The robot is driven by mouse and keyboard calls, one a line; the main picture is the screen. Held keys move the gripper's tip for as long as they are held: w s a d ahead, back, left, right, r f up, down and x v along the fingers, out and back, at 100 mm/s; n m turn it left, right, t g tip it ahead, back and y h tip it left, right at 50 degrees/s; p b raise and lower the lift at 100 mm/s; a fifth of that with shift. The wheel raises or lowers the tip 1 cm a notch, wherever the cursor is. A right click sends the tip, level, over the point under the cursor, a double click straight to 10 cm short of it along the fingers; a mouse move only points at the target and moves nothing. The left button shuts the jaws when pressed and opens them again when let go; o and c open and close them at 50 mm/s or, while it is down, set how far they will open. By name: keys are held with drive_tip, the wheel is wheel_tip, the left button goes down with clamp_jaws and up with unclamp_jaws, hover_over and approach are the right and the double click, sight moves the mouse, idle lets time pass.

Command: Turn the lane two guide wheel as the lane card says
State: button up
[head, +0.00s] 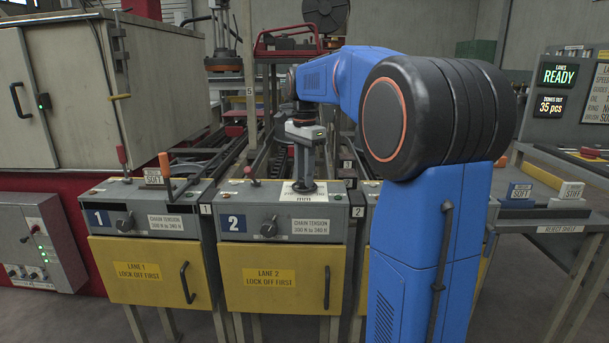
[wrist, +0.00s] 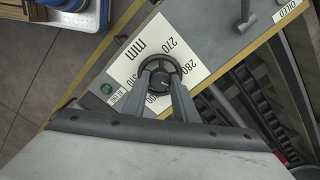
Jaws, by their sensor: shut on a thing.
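The lane two guide wheel (wrist: 159,83) is a small dark round wheel on a white dial plate (wrist: 202,46) marked in mm. The figures 270, 280, 300 and 310 show on the plate in the wrist view. My gripper (wrist: 163,88) reaches down over the wheel with its two fingers on either side, shut on it. In the head view my gripper (head: 303,186) stands upright on top of the lane 2 box (head: 288,229), with part of the dial plate (head: 320,197) beside it. I cannot make out a lane card.
A front chain tension knob (head: 268,226) and a red-tipped lever (head: 250,172) are on lane 2. The lane 1 box (head: 150,222) with an orange handle (head: 164,163) stands at left. The reject shelf (head: 556,229) at right bears SOFT and STIFF blocks. A READY screen (head: 559,75) hangs behind.

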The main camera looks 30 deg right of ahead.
drive_tip(key=m, duration=0.4)
drive_tip(key=shift+m, duration=0.4)
drive_tip(key=m, duration=0.3)
drive_tip(key=shift+m, duration=0.3)
drive_tip(key=m, duration=0.4)
drive_tip(key=shift+m, duration=1.9)
drive_tip(key=o, duration=1.1)
drive_tip(key=shift+c, duration=0.2)
wheel_tip(320, 180, up, 17)
drive_tip(key=shift+r, duration=0.2)
